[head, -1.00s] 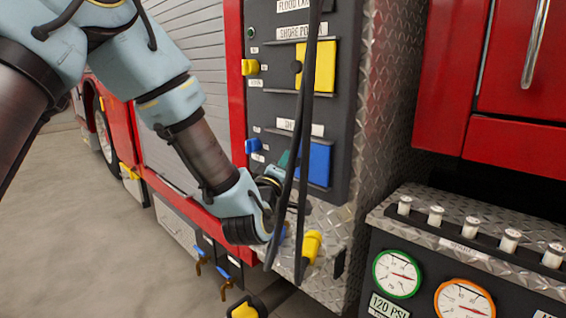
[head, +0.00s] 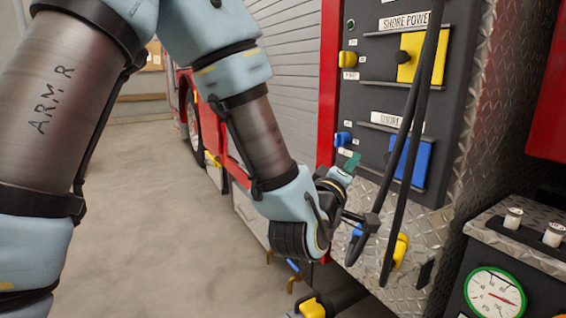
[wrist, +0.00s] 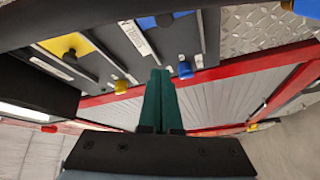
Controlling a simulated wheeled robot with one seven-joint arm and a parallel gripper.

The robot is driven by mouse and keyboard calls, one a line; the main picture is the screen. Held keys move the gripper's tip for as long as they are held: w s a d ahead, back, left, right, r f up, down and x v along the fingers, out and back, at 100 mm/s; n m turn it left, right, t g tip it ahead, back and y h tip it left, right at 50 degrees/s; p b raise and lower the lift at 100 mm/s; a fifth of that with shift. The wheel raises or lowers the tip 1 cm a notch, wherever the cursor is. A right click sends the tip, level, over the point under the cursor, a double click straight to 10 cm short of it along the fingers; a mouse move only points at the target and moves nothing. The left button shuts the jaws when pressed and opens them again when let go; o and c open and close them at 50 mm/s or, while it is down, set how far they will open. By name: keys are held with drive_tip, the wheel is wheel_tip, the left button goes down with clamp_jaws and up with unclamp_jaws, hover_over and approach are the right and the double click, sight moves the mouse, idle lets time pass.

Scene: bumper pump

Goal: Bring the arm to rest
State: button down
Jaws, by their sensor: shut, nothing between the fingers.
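My arm reaches in from the upper left of the head view, with light blue joints and brown-grey links. My gripper (head: 352,162) is at its end, its green fingers in front of the dark panel's lower left edge. In the wrist view the two green fingers of my gripper (wrist: 158,100) lie side by side, shut with nothing between them. I see no object touching the fingertips.
The dark panel (head: 375,105) carries a yellow plate (head: 424,58), a blue plate (head: 408,160) and small knobs. Black cables hang before it, close to my wrist. A gauge (head: 495,295) stands lower right. Open concrete floor (head: 150,200) lies left.

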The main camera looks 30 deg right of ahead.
drive_tip(key=w+a+f+m+y+p, duration=0.1)
drive_tip(key=w+a+f+y, duration=0.1)
drive_tip(key=w+a+y, duration=0.3)
drive_tip(key=w+a+f+p, duration=0.1)
drive_tip(key=w+a, duration=0.1)
drive_tip(key=w, duration=0.5)
drive_tip(key=w+a+f+m+y+p, duration=0.1)
drive_tip(key=w+a+f+y, duration=0.2)
drive_tip(key=a, duration=0.5)
drive_tip(key=w+a+f+y+p, duration=0.1)
drive_tip(key=w+a+y+p, duration=0.15)
drive_tip(key=w+a, duration=0.4)
drive_tip(key=s+a+g+y+p, duration=0.1)
drive_tip(key=s+a+g+y, duration=0.2)
drive_tip(key=a, duration=1.1)
drive_tip(key=s+a+g+y+p, duration=0.1)
drive_tip(key=s+a+g+y, duration=0.2)
drive_tip(key=a, duration=1.1)
drive_tip(key=s+y, duration=0.1)
drive_tip(key=s, duration=0.2)
drive_tip(key=shift+a+f+n+g, duration=0.15)
drive_tip(key=shift+a+n+g, duration=0.15)
drive_tip(key=shift+a+n, duration=0.1)
